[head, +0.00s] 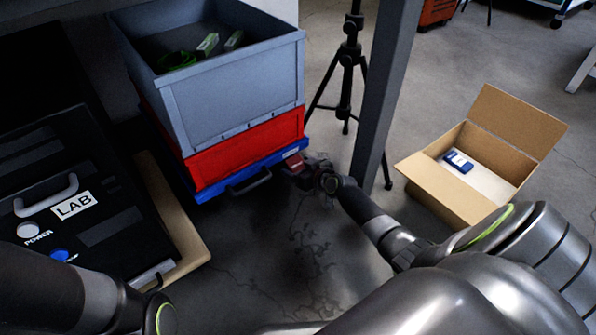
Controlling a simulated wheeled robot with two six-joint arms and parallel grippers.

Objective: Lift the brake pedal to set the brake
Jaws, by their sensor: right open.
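A small dark-red pedal-like piece (293,160), which looks like the brake pedal, sticks out at the right front corner of the blue dolly base (214,190). My right gripper (301,167) is open right at this piece. I cannot tell whether the fingers touch it or are around it, as the gripper partly hides it. A black bar handle (250,182) is on the front edge of the same base. My left arm comes in at the lower left, and its gripper is not in view.
A red crate (245,148) and a grey-blue bin (232,92) with green items are stacked on the base. A grey post (384,85) and black tripod (346,80) stand close to my right gripper. An open cardboard box (440,190) is at right, a black LAB case (110,235) at left.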

